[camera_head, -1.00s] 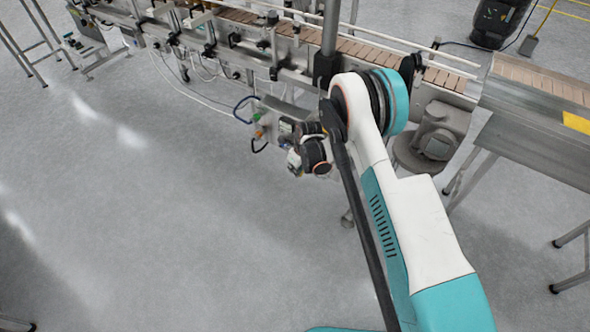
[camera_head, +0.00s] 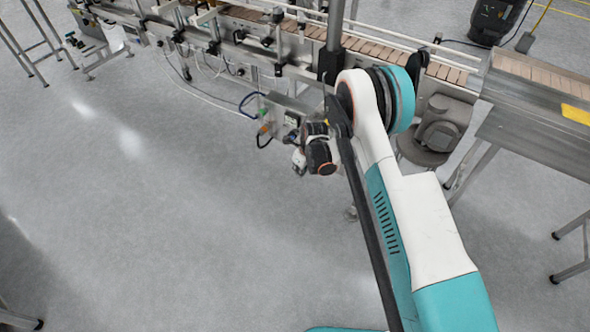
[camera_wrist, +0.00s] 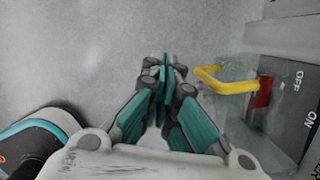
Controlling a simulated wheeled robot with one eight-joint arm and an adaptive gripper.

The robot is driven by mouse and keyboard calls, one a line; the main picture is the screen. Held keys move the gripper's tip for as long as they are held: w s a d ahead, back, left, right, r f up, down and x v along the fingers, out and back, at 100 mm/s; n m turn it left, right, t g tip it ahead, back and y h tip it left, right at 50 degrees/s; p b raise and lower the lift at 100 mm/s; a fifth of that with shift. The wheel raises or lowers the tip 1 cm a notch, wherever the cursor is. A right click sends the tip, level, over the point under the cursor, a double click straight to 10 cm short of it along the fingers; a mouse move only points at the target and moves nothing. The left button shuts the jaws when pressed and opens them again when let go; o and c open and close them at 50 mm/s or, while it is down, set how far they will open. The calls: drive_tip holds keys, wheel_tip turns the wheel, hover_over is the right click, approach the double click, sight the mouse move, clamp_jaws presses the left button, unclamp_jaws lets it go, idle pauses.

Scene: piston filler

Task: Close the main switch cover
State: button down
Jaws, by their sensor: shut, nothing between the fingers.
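In the wrist view, my gripper (camera_wrist: 164,75) is shut and empty, fingertips together. To its right is the main switch on a dark panel (camera_wrist: 301,95) marked OFF and ON. A red part (camera_wrist: 263,93) sits at the panel's edge, and a bent yellow handle (camera_wrist: 226,83) sticks out from it toward my fingertips. A faint see-through patch (camera_wrist: 240,122) around the handle looks like the switch cover standing out from the panel; its edges are unclear. The fingertips are left of the handle, seemingly apart from it. In the head view my wrist hides the switch and the fingers.
A control box (camera_head: 268,108) with cables is beside my wrist in the head view. Behind it runs the conveyor (camera_head: 440,72) with a vertical post (camera_head: 335,35). A grey motor (camera_head: 437,132) stands right of my arm. The floor (camera_head: 150,230) at left and front is clear.

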drive_tip(key=s+a+p+v, duration=0.15)
drive_tip(key=p+v, duration=0.25)
drive_tip(key=v, duration=0.5)
drive_tip(key=d+m+p, duration=0.1)
drive_tip(key=d+m, duration=0.2)
drive_tip(key=d, duration=0.6)
drive_tip(key=w+a+f+b, duration=0.4)
drive_tip(key=f+b, duration=0.1)
drive_tip(key=f, duration=0.4)
drive_tip(key=shift+w+a+t, duration=0.2)
drive_tip(key=shift+w+t, duration=0.1)
drive_tip(key=shift+w, duration=0.05)
